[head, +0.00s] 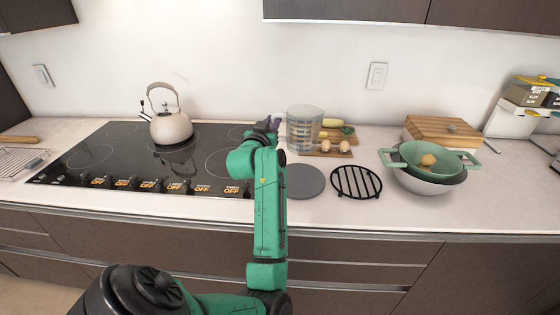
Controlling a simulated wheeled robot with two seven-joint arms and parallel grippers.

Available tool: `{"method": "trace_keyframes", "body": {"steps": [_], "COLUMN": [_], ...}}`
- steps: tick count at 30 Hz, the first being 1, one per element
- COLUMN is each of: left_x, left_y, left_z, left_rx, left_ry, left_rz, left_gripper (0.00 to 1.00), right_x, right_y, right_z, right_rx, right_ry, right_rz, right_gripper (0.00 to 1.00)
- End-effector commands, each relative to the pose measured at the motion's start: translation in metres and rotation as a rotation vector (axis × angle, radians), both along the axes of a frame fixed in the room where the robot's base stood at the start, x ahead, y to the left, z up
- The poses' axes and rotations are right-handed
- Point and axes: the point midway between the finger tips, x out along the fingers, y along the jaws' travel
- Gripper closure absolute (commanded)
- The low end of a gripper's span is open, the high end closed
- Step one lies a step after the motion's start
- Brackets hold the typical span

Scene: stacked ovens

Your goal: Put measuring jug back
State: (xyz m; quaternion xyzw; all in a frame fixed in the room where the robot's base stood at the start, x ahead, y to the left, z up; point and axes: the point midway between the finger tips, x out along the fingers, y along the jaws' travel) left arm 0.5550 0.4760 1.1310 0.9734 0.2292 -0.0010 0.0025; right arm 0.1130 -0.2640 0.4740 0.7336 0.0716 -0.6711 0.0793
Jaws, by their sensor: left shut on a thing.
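The measuring jug (304,130) is clear with markings on its side. It is upright at the back of the counter, just right of the cooktop. My left gripper (276,124) is at the jug's left side, shut on it. The fingertips are partly hidden behind my green wrist and arm, so the exact grip point cannot be seen. Whether the jug's base touches the counter is hard to tell. My right gripper is not in view.
A cutting board with vegetables and eggs (335,146) is right behind the jug. A grey round plate (304,181), a black trivet (357,182) and green-rimmed bowls (428,168) stand nearby. A kettle (170,125) sits on the black cooktop (110,155). Cabinets (345,10) hang above.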

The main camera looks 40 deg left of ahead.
Motion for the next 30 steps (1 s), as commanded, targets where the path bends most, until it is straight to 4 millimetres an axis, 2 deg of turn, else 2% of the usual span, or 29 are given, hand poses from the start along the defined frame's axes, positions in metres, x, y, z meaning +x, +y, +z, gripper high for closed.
{"method": "trace_keyframes", "body": {"steps": [3,6,15,26,27,28,29,30], "left_x": [-0.001,-0.001,0.0,0.0,-0.001,-0.001,-0.001,-0.001], "left_y": [0.0,0.0,0.0,0.0,0.0,0.0,0.0,0.0], "left_z": [-0.04,-0.066,-0.118,-0.126,-0.126,-0.125,-0.125,-0.125], "left_rx": [-0.003,0.0,0.002,0.003,0.002,0.002,0.002,0.002], "left_ry": [0.004,0.001,-0.001,-0.003,-0.002,-0.002,-0.002,-0.002], "left_rz": [0.001,0.002,0.0,0.001,0.0,0.0,0.0,0.0], "left_gripper": [1.0,1.0,1.0,1.0,0.67,0.56,0.49,0.49], "right_x": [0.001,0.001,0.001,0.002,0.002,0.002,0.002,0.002], "right_y": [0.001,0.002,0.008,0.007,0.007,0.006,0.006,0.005], "right_z": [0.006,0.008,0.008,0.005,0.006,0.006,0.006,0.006], "right_rx": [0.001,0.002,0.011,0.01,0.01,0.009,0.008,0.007], "right_ry": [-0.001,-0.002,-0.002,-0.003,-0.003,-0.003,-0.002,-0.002], "right_rz": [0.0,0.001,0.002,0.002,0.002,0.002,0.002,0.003], "right_gripper": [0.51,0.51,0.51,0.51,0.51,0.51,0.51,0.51]}}
